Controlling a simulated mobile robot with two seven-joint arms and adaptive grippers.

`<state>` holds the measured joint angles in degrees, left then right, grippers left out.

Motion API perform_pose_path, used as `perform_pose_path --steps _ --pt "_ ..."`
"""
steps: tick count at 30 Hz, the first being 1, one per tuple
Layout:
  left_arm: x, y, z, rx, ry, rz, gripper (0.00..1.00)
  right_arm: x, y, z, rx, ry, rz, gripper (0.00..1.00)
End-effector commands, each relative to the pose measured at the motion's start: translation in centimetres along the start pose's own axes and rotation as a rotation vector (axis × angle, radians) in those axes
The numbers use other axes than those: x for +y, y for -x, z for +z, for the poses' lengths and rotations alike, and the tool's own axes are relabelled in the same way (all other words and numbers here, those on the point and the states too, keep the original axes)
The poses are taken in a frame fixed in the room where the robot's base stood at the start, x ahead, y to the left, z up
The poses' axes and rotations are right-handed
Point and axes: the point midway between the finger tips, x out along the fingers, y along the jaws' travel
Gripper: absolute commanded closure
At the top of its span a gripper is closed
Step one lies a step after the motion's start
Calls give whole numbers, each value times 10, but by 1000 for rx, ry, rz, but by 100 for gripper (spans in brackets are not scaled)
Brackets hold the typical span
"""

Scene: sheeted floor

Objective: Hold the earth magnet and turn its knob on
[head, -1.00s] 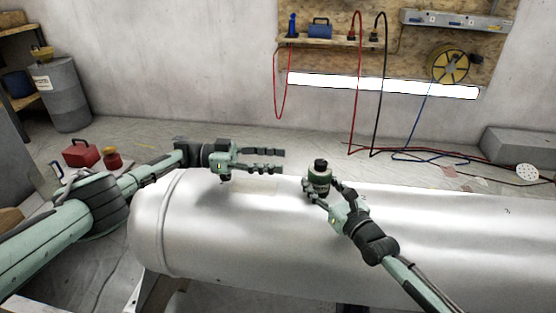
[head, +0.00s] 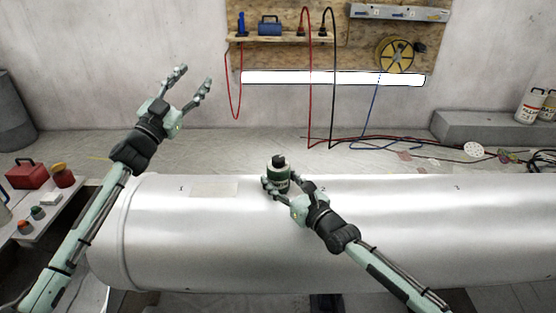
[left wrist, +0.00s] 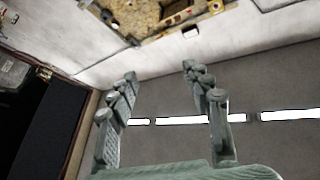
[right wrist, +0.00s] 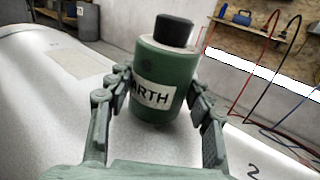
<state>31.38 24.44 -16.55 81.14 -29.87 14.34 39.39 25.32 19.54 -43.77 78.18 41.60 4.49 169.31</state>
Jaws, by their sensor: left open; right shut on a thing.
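The earth magnet (head: 279,172) is a green cylinder with a black knob (head: 279,160) on top. It stands upright on the big silver cylinder (head: 410,225), near the mark 2. My right gripper (head: 273,188) is shut around the magnet's body; in the right wrist view the magnet (right wrist: 160,70) sits between the fingers (right wrist: 163,95), its white label reading "ARTH". The black knob (right wrist: 174,30) is clear of the fingers. My left gripper (head: 192,82) is open and empty, raised up and left of the magnet. Its spread fingers (left wrist: 160,85) show against the ceiling in the left wrist view.
A wall board (head: 345,40) holds cables and a yellow reel (head: 394,54). A side table at left bears a red box (head: 25,174) and small containers. White canisters (head: 530,104) stand at the far right. The silver cylinder's top is clear beside the magnet.

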Motion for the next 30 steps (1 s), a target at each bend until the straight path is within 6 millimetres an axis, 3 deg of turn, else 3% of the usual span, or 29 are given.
perform_pose_path --steps 2,10,15,18,24,30 --pt "-4 15 -1 -35 -15 -63 50 0 0 -1 1 0 0 90" --pt "129 71 30 -190 159 -48 50 0 0 0 1 0 0 90" --pt "210 118 30 -307 296 -42 50 0 0 0 1 0 0 90" --pt "242 140 25 -364 356 -41 50 0 0 0 1 0 0 90" --pt "266 155 21 -413 407 -42 50 0 0 0 1 0 0 90" --pt "268 131 30 -413 408 -42 50 0 0 0 0 0 0 90"
